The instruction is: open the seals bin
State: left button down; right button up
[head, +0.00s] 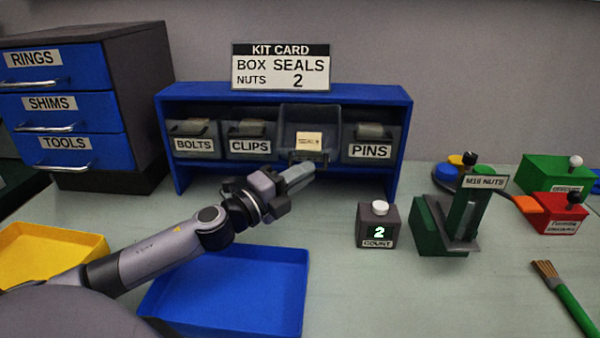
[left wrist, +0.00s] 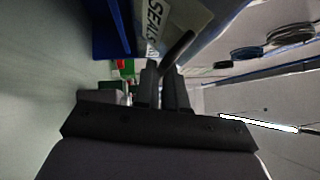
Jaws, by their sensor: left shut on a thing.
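The seals bin (head: 290,132) is the third bin in the blue rack, between CLIPS and PINS. It looks tipped forward, unlike its neighbours, with its inside showing and a pale small box (head: 309,142) in it. In the head view its front label is not readable. My left gripper (head: 310,168) is at the bin's lower front, shut on its dark handle. In the left wrist view the SEALS label (left wrist: 154,24) is close by, and the fingers (left wrist: 164,75) close around the dark handle bar (left wrist: 178,50). My right gripper is not in view.
The blue rack (head: 180,93) also holds BOLTS, CLIPS and PINS bins. A blue tray (head: 235,290) lies below my left arm, and a yellow tray (head: 60,250) at left. A counter (head: 377,226) reading 2 and a green nut dispenser (head: 450,225) stand to the right.

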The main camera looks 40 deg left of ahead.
pick_arm(q)
jog(key=shift+w+a+f, duration=0.1)
jog(key=shift+a+f, duration=0.2)
jog(key=shift+f, duration=0.05)
jog(key=c, duration=1.4)
grip_release()
jog(key=shift+w, duration=0.1)
jog(key=shift+o, duration=1)
jog(key=shift+w+f, duration=0.15)
jog(key=r+b+v, duration=0.1)
jog(key=v, duration=0.6)
jog(key=shift+d+f+b, duration=0.2)
jog(key=shift+b, duration=0.1)
jog(key=shift+s, duration=0.2)
